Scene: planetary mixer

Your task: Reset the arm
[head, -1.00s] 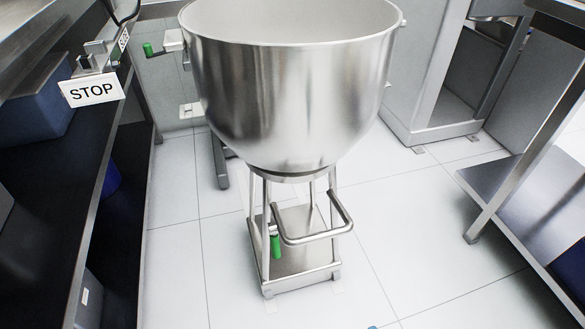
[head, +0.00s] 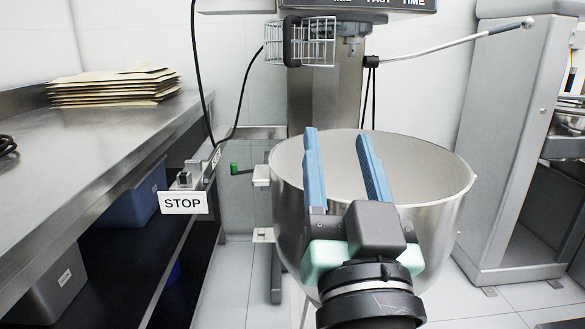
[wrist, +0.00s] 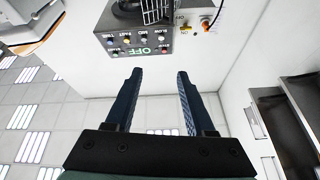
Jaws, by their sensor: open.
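My gripper (head: 340,140) is raised in front of the large steel mixer bowl (head: 455,205) in the head view. Its two blue fingers point up and stand apart, with nothing between them. The fingers overlap the bowl's rim and inside in the picture; I cannot tell how far apart they are in depth. In the wrist view my gripper (wrist: 155,78) is also open and empty, with a control panel (wrist: 140,42) with several buttons and the word OFF beyond the fingertips.
A steel counter (head: 80,175) with stacked flat sheets (head: 115,88) runs along the left. A STOP sign (head: 184,203) hangs at its edge. The mixer column (head: 325,90) and a wire basket (head: 300,42) stand behind the bowl. A grey machine (head: 515,150) is at right.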

